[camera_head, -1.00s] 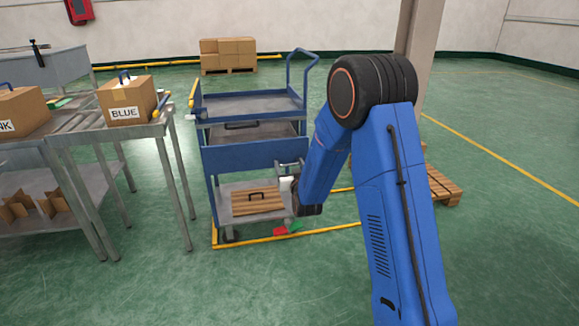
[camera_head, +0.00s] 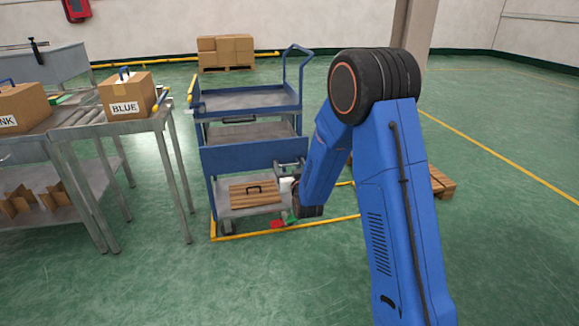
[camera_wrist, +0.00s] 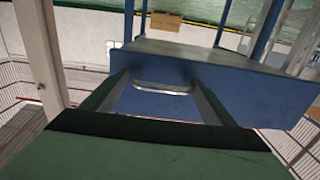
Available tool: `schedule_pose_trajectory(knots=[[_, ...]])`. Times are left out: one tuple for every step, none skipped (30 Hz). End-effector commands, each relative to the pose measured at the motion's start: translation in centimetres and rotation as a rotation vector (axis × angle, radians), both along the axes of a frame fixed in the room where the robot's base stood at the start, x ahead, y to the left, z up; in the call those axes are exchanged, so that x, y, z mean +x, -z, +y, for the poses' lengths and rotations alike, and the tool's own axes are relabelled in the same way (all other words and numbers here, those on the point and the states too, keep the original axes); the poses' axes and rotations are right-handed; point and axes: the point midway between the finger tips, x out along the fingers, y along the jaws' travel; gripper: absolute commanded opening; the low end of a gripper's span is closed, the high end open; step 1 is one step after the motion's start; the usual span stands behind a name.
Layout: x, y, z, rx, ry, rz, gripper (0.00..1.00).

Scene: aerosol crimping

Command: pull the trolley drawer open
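The blue trolley (camera_head: 207,160) stands at the centre of the head view. Its drawer (camera_head: 254,155) stands out toward me, with the grey inside showing behind the blue front. In the wrist view the blue drawer front (camera_wrist: 265,90) fills the middle, with a silver handle (camera_wrist: 162,88) on it. My gripper (camera_wrist: 161,82) has one finger at each end of this handle, and the fingertips appear to touch it. In the head view my gripper (camera_head: 290,168) is at the right end of the drawer front, partly hidden by my arm.
A roller table (camera_head: 85,116) with cardboard boxes stands left. Red and green pieces (camera_head: 283,221) lie by the yellow floor frame. A pallet (camera_head: 441,182) is at right. The near floor is clear.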

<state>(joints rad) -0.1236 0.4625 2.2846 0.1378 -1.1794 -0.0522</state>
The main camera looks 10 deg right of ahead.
Motion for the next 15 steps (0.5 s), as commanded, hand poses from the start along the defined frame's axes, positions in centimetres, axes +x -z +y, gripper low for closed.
schedule_pose_trajectory(knots=[[0.0, 0.0, 0.0, 0.0, -0.001, 0.0, 0.79], [0.0, 0.0, 0.1, 0.0, -0.001, 0.0, 0.79], [0.0, 0.0, 0.1, 0.0, -0.001, 0.0, 0.79], [0.0, 0.0, 0.1, 0.0, -0.002, 0.0, 0.79], [0.0, 0.0, 0.1, 0.0, -0.002, 0.0, 0.79], [-0.2, 0.0, 0.1, 0.0, -0.002, 0.0, 0.79], [-0.3, 0.0, 0.1, 0.0, -0.002, 0.0, 0.79], [-0.5, 0.0, 0.1, 0.0, -0.003, 0.0, 0.79], [-0.8, -0.1, 0.1, 0.0, -0.003, -0.001, 0.79], [-1.2, -0.1, 0.1, 0.0, -0.003, -0.001, 0.79], [-1.6, 0.0, 0.1, 0.0, -0.003, 0.0, 0.79], [-2.2, 0.0, 0.1, -0.001, -0.003, 0.0, 0.79], [-2.7, 0.0, 0.1, -0.001, -0.003, 0.001, 0.79], [-3.3, 0.0, 0.2, -0.001, -0.003, 0.002, 0.79], [-4.1, 0.0, 0.1, -0.001, -0.003, 0.0, 0.79]])
